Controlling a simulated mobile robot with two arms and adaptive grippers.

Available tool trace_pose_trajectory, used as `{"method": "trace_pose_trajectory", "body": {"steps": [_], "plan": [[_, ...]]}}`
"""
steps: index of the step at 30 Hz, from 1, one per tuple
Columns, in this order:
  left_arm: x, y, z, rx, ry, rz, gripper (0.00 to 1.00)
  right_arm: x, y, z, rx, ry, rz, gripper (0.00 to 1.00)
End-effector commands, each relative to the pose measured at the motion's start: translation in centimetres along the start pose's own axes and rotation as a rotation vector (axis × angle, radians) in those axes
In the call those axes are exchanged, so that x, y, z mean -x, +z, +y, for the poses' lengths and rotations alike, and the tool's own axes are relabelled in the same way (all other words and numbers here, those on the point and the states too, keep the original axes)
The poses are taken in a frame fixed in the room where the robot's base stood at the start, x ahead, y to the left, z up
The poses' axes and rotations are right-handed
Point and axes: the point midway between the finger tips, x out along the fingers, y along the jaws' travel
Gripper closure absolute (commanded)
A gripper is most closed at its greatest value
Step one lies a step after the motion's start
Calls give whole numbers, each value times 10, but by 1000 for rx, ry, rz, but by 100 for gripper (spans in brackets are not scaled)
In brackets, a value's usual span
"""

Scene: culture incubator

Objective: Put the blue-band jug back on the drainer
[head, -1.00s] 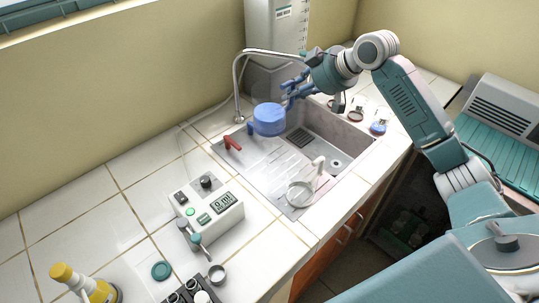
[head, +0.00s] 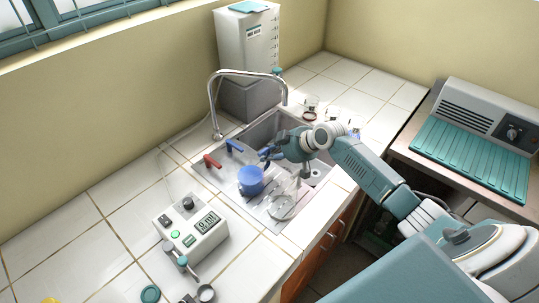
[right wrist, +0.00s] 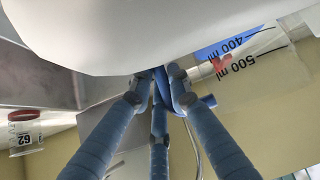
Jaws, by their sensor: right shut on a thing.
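The blue-band jug shows in the head view as a blue band (head: 250,182) over the drainer (head: 223,184), the ribbed steel part left of the sink basin. Its clear walls are hard to see. My right gripper (head: 268,154) is shut on the jug, coming from behind and right of the band. My left gripper is not in view.
A clear jug (head: 284,207) stands on the drainer's front part, close to the blue-band jug. A meter box (head: 190,228) stands at left. Flasks stand beyond the basin.

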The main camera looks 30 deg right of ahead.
Motion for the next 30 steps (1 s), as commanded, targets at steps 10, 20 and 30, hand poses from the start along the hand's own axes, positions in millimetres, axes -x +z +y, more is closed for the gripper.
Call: {"method": "trace_pose_trajectory", "body": {"steps": [10,20,30], "plan": [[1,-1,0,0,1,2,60,-4,2,0,0,1,6,100],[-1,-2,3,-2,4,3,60,-6,6,0,1,0,1,62],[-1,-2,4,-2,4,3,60,4,5,1,3,2,0,62]]}}
